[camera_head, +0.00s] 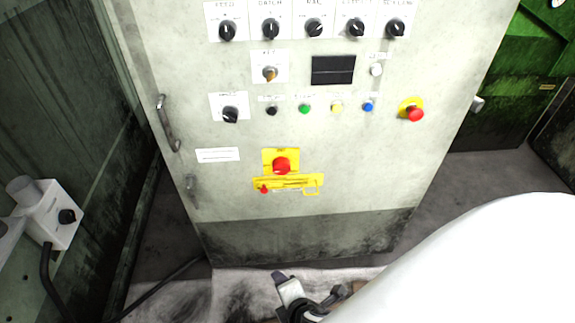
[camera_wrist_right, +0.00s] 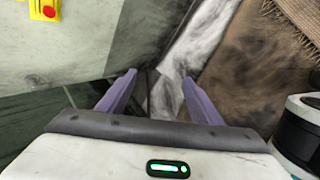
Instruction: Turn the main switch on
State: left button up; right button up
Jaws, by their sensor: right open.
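A light grey control cabinet (camera_head: 230,190) fills the middle of the head view. Low on its front is a red knob (camera_head: 282,165) on a yellow plate, which looks like the main switch. A yellow bar (camera_head: 300,182) with a small red part sits just below the knob. My right gripper (camera_head: 308,287) is low in front of the cabinet, below the switch and not touching it. In the right wrist view its two purple fingers (camera_wrist_right: 157,88) are apart with nothing between them. A yellow and red part (camera_wrist_right: 47,10) shows at that view's top left. My left gripper is not visible.
Above the switch are several black knobs (camera_head: 314,28), small coloured buttons (camera_head: 304,108), a dark display (camera_head: 333,70) and a red mushroom button (camera_head: 414,113) on yellow. Handles (camera_head: 168,124) line the cabinet's left edge. A grey box (camera_head: 52,212) stands at left. My white arm covers the lower right.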

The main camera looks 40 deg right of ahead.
jog(key=w+d+r+n+t+h, duration=0.4)
jog(key=w+d+r+n, duration=0.2)
jog(key=w+d+n, duration=0.25)
jog(key=n+t+h, duration=0.3)
jog(key=n+t, duration=0.1)
jog(key=n, duration=0.4)
send_near(283, 172)
jog(key=shift+m, duration=0.25)
jog(key=x, duration=0.7)
jog(key=shift+r, duration=0.15)
jog(key=shift+x, duration=0.85)
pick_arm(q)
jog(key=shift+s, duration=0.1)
pick_arm(e)
jog(key=shift+c, duration=0.4)
jog(key=c, duration=0.9)
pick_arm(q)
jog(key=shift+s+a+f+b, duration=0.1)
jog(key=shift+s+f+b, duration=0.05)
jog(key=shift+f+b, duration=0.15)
